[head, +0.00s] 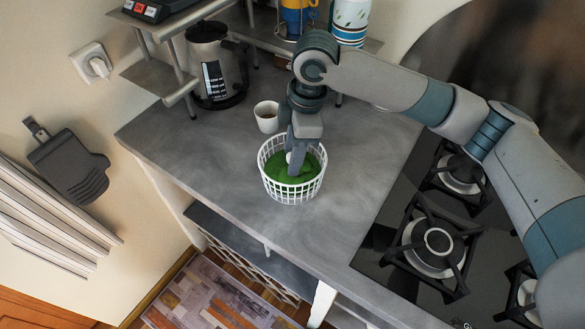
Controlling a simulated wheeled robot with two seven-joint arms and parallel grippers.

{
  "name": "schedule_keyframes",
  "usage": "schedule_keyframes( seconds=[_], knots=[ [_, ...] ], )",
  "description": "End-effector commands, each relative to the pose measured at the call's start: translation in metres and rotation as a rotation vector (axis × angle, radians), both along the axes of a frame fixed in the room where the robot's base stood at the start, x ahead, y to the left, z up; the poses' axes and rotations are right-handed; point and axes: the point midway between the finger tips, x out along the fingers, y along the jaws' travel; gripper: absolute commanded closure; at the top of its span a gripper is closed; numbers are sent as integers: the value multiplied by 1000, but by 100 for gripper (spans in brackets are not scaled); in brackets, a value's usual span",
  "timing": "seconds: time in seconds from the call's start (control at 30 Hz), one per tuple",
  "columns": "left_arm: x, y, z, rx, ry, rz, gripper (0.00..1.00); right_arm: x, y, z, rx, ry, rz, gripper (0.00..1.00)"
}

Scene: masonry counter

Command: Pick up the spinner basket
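The spinner basket (292,193) is a round white slatted basket standing upright on the grey counter. Something green (282,178) lies inside it. My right gripper (296,165) points down into the basket from above, with its fingers inside the rim and close to the green contents. A small white piece shows beside the fingers, but I cannot tell what it belongs to. The fingertips are partly hidden, so I cannot tell whether they are open or shut on anything. My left gripper is not in view.
A white cup (266,117) stands just behind the basket. A gas hob (400,217) lies to the right. The counter (215,150) left of the basket is clear.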

Motion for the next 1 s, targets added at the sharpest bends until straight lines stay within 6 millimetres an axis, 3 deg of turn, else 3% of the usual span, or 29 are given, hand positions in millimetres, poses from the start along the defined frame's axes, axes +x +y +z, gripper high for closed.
schedule_keyframes(
  seconds=[0.33,0.73,1.0],
  knots=[
    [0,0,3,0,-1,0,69,0,0,-3,-1,2,0,61],
    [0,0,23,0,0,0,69,4,6,-46,0,2,-1,61],
    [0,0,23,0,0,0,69,4,7,-52,0,0,0,61]
  ],
)
